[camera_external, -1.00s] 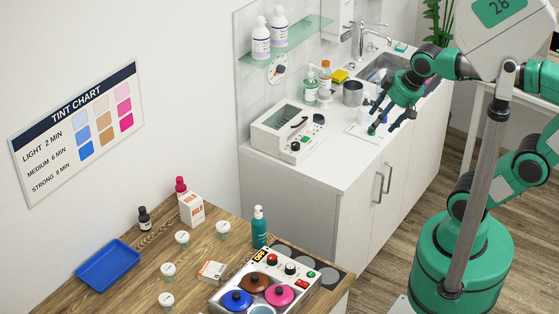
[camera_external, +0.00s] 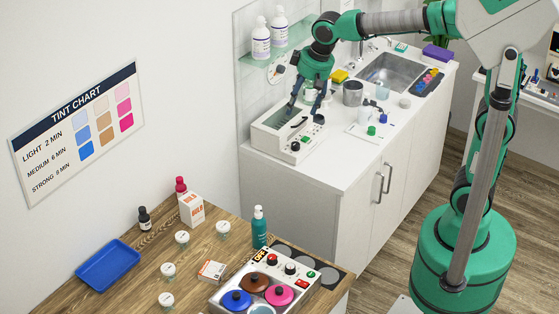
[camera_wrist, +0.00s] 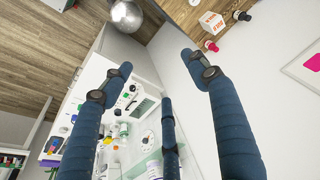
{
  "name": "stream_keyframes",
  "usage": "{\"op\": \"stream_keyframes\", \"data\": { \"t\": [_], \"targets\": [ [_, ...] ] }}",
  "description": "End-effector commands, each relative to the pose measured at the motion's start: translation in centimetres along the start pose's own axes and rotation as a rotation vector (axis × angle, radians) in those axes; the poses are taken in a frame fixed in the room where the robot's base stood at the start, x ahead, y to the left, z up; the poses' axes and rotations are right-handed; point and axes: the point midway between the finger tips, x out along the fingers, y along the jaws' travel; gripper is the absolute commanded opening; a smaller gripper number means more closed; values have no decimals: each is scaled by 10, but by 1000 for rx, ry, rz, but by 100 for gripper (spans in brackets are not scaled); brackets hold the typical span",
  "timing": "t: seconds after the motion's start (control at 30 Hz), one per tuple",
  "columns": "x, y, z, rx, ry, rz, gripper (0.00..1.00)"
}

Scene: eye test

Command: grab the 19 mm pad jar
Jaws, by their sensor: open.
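Several small clear jars with pale labelled lids stand on the wooden table in the external view: a back jar (camera_external: 182,237), a right jar (camera_external: 223,229), a middle jar (camera_external: 168,270) and a front jar (camera_external: 166,300). Their lid print is too small to read, so I cannot tell which is the 19 mm pad jar. My gripper (camera_external: 305,110) is open and empty above the white machine on the counter, well away from the jars. In the wrist view its dark fingers (camera_wrist: 157,64) are spread with nothing between them.
The white machine (camera_external: 283,143) is below my gripper. A blue tray (camera_external: 108,265), a red-capped bottle (camera_external: 180,186), a small white box (camera_external: 191,209), a teal pump bottle (camera_external: 259,228) and a pot warmer (camera_external: 233,285) surround the jars. A glass shelf (camera_external: 300,42) holds bottles near my arm.

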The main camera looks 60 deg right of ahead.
Motion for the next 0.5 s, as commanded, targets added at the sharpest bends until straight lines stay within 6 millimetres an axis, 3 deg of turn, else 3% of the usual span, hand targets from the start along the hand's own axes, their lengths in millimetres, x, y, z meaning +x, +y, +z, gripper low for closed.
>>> {"op": "stream_keyframes", "data": {
  "t": [0.2,0.5],
  "targets": [
    [28,-38,-38,19,-39,3,59],
    [77,-93,-80,48,-89,12,59]
  ]
}}
